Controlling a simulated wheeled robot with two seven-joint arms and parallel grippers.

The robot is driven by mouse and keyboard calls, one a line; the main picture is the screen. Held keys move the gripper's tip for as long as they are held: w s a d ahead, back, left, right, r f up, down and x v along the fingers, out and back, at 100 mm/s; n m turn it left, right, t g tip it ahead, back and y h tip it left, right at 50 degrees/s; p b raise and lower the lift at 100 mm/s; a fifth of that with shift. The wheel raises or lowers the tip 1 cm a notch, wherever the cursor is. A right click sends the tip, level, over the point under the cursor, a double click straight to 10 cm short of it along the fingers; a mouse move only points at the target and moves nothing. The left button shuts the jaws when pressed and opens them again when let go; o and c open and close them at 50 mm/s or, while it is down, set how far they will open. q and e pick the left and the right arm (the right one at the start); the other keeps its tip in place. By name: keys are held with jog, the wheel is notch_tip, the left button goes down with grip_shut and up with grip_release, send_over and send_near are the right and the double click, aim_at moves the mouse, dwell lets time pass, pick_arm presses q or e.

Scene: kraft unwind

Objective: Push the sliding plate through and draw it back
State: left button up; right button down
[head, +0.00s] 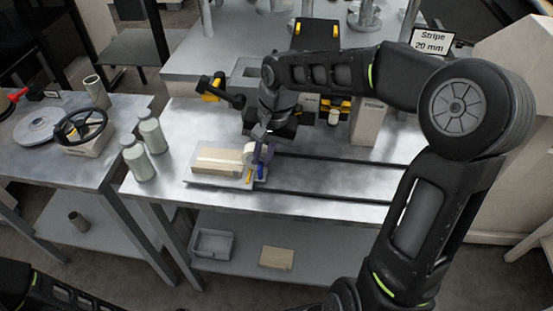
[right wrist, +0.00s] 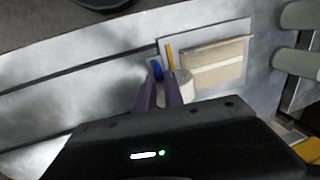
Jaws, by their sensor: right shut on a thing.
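The sliding plate (head: 200,183) is a thin grey plate on the metal table, at the left end of two dark rails. It carries a pale kraft-coloured block (head: 218,161), a pale rounded piece at the block's right end, and small yellow and blue parts. In the right wrist view the plate (right wrist: 203,35) and the block (right wrist: 213,62) lie just beyond my fingers. My right gripper (head: 261,156) points down at the plate's right end and is shut on part of it; the fingers hide the exact grip. My left gripper is out of view; only my left arm shows at lower left.
Two dark rails (head: 330,161) run right across the table, with bare metal between them. Two grey-green cylinders (head: 152,135) stand at the left table edge. A sign reads "Stripe 20 mm" (head: 432,41). A grey tray (head: 214,243) and a tan block (head: 276,258) lie on the lower shelf.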

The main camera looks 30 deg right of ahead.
jog(key=shift+w+a, duration=0.15)
jog(key=c, duration=1.5)
grip_release()
jog(key=shift+a, duration=0.1)
jog(key=shift+o, duration=0.2)
jog(key=shift+r, duration=0.1)
notch_tip(320, 180, up, 8)
jog(key=d, duration=0.1)
jog(key=shift+s+d+f, duration=0.15)
jog(key=shift+s+f, duration=0.1)
jog(key=shift+s, duration=0.2)
